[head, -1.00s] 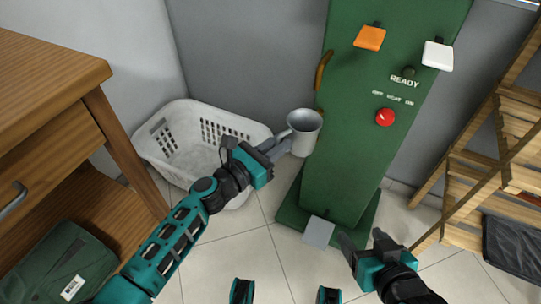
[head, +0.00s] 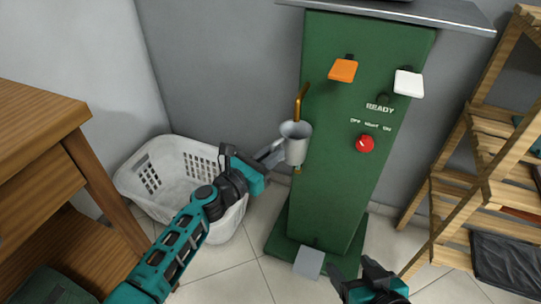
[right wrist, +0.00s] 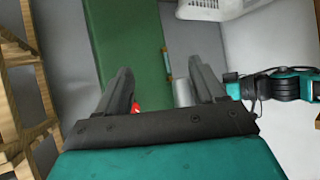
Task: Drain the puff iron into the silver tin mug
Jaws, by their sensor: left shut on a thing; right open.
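The puff iron is a tall green cabinet (head: 335,190) with an orange paddle (head: 343,71), a white paddle (head: 409,83), a red knob (head: 365,144) and a grey foot pedal (head: 308,262). A brass pipe (head: 301,98) runs down its left side. My left gripper (head: 270,155) is shut on the silver tin mug (head: 296,147), held upright beside the cabinet. The pipe meets the mug's rim in the picture; I cannot tell whether it is inside or behind. A brass bit (head: 297,170) shows below the mug. My right gripper (head: 352,268) is open and empty, low before the cabinet.
A white laundry basket (head: 150,200) stands on the floor behind my left arm. A wooden table (head: 45,115) is at left, a wooden shelf rack (head: 465,150) at right. A grey board (head: 440,12) tops the cabinet. Some tiled floor is clear near the pedal.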

